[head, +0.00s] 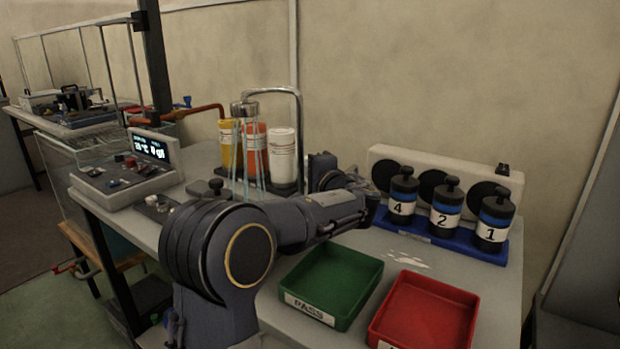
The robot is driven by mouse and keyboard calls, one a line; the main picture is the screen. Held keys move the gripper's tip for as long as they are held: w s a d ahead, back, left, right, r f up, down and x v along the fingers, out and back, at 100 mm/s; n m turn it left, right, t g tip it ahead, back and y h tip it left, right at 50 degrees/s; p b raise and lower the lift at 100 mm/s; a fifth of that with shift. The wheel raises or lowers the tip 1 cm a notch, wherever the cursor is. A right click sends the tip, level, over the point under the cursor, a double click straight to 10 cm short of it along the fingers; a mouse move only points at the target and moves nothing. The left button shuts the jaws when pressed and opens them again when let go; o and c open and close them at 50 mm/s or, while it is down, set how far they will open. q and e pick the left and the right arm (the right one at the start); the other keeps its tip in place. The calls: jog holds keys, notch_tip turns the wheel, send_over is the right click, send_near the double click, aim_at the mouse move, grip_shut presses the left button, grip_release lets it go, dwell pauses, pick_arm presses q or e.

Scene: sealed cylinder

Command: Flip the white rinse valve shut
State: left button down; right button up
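A metal rinse spout (244,109) on a curved pipe (285,91) stands at the back of the bench, with streams of water (247,160) falling from it. I cannot make out a white valve handle; my arm covers the foot of the pipe and the bench near it. One arm of mine, apparently the left, reaches in from the bottom and bends right across the bench. Its dark wrist end is near the blue rack, right of the white bottle (283,158). Its fingers are hidden or too dark to tell apart. My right gripper is not in view.
A blue rack (440,240) holds black cylinders labelled 4 (402,195), 2 (445,208) and 1 (494,220). A green PASS tray (335,268) and a red tray (425,312) lie in front. Orange (255,148) and yellow (228,145) bottles and a display box (150,150) stand left.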

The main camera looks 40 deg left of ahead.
pick_arm(q)
jog(key=shift+b+x, duration=0.75)
jog(key=shift+x, duration=0.4)
jog(key=shift+w, duration=0.3)
jog(key=shift+d, duration=0.1)
jog(key=v, duration=0.7)
jog(key=shift+s+d+p, duration=0.15)
jog(key=shift+d+p, duration=0.15)
